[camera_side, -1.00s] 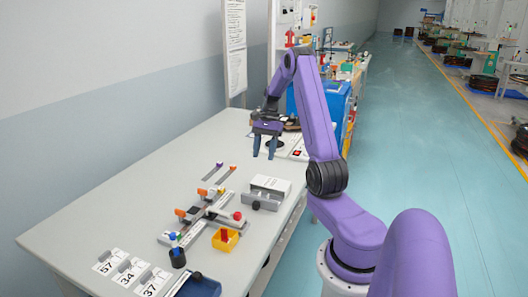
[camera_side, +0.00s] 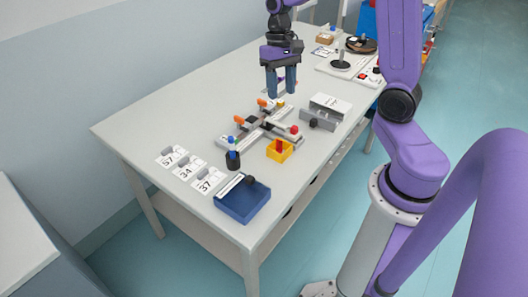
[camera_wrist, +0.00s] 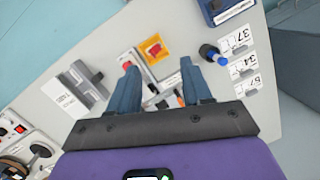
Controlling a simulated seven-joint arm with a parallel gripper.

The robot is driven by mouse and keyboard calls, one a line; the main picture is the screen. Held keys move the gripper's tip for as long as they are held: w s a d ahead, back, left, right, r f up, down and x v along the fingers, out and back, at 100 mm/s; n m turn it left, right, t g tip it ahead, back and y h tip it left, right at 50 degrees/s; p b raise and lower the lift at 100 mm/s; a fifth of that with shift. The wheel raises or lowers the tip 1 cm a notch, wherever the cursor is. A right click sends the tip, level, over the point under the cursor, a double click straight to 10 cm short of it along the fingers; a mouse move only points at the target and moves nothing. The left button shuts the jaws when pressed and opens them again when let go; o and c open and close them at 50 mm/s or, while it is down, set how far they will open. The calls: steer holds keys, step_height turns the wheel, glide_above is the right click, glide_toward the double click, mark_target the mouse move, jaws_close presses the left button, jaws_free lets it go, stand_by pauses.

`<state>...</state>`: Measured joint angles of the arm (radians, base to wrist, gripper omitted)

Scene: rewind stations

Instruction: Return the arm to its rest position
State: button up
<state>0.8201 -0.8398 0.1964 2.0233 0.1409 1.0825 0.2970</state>
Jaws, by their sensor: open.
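My gripper (camera_side: 281,91) hangs fingers down above the table (camera_side: 170,110), beyond the cross-shaped fixture (camera_side: 262,130). Its two blue-grey fingers are apart, and I see nothing held between them. The wrist view also shows my gripper (camera_wrist: 158,66) with its fingers spread over the fixture, which they partly hide. My purple arm reaches in from the right in the side view.
A grey block (camera_side: 319,121) is to the right. The table's left side is clear.

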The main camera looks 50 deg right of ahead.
steer(key=s+a+n+t, duration=0.1)
steer(key=s+a+n, duration=0.5)
steer(key=s+n, duration=0.2)
steer(key=s+a+n+h, duration=0.1)
steer(key=s+a+n, duration=0.5)
steer(key=s, duration=0.6)
steer(key=shift+r+n+t, duration=0.4)
steer(key=shift+n, duration=0.6)
steer(key=shift+o, duration=0.3)
steer(key=shift+s+n, duration=0.3)
steer(key=shift+s, duration=0.15)
steer(key=o, duration=0.9)
steer(key=shift+w+a, duration=0.1)
steer(key=shift+w, duration=0.3)
steer(key=w+d+r+m, duration=0.3)
steer(key=w+m, duration=0.5)
steer(key=w, duration=0.2)
steer(key=w+d+r+m, duration=0.3)
steer(key=w+d+m, duration=0.9)
steer(key=d, duration=0.4)
steer(key=s+d+r+m, duration=0.1)
steer(key=s+d+m, duration=0.1)
steer(key=d+m, duration=0.5)
steer(key=s+d+r+m, duration=0.15)
steer(key=d+m, duration=0.25)
steer(key=d, duration=0.8)
step_height(320, 180, down, 10)
